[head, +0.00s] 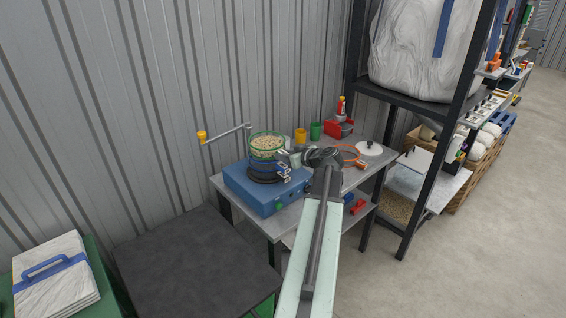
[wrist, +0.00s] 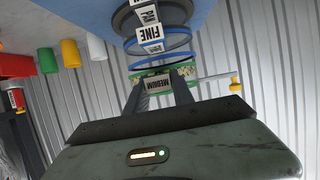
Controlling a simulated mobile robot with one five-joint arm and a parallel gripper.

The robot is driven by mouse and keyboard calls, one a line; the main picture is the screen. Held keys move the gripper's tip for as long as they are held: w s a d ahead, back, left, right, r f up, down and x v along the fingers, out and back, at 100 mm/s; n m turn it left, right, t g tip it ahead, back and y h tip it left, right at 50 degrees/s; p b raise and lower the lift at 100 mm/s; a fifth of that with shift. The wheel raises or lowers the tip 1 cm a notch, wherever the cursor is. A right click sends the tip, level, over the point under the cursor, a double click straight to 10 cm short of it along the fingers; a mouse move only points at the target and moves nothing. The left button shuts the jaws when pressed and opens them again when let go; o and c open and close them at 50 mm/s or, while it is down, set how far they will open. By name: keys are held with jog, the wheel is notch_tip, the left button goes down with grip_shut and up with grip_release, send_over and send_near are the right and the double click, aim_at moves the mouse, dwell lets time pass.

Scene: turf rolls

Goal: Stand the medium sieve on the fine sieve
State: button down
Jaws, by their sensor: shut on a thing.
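The medium sieve (head: 267,153) is green-rimmed and full of pale grains; its MEDIUM label (wrist: 158,84) shows between my fingers in the wrist view. My gripper (head: 285,160) is shut on the label side of this sieve, also seen in the wrist view (wrist: 159,91). The sieve is level and directly over the blue-rimmed fine sieve (head: 261,167), whose FINE label (wrist: 154,33) faces me. I cannot tell whether the two rims touch or a small gap is left. The fine sieve sits on the dark pan (wrist: 145,14), on the blue shaker box (head: 268,194).
A crank arm with a yellow knob (head: 202,135) is behind the stack. Yellow (head: 300,135) and green (head: 316,131) cups, a red item (head: 338,128), an orange ring (head: 352,160) and a white lid (head: 368,148) occupy the bench. A dark shelf post (head: 433,170) stands right.

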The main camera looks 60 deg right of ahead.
jog(key=shift+f, duration=0.75)
jog(key=shift+w+a+r, duration=0.2)
jog(key=shift+r, duration=0.05)
jog(key=c, duration=1.5)
grip_release()
jog(key=shift+f, duration=0.2)
jog(key=o, duration=0.4)
jog(key=shift+s, duration=0.1)
jog(key=shift+r, duration=0.25)
jog(key=p+v, duration=0.5)
jog(key=v, duration=0.7)
jog(key=shift+d, duration=0.15)
